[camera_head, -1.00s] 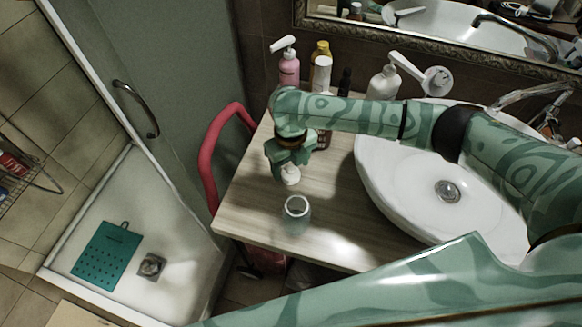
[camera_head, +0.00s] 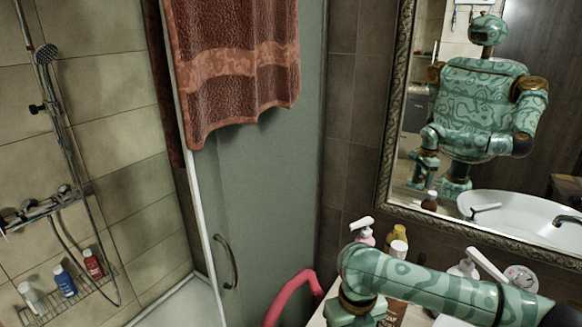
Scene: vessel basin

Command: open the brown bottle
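A brown bottle (camera_head: 396,312) stands on the counter at the bottom edge of the view. My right arm crosses in front of it and hides its middle. A white cap (camera_head: 398,248) shows just above the arm, in line with it. A brown bottle with a white top also shows in the mirror. My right gripper (camera_head: 352,318) hangs left of the brown bottle. Its fingertips are cut off by the bottom edge, so I cannot see whether it is open or holds anything. My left gripper is not in view.
A pink pump bottle (camera_head: 365,234), a yellow-topped bottle (camera_head: 398,232) and a white pump bottle (camera_head: 465,268) stand behind my arm. The framed mirror (camera_head: 395,140) is behind them. A red curved rail (camera_head: 290,295) and the glass shower door (camera_head: 255,200) are to the left.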

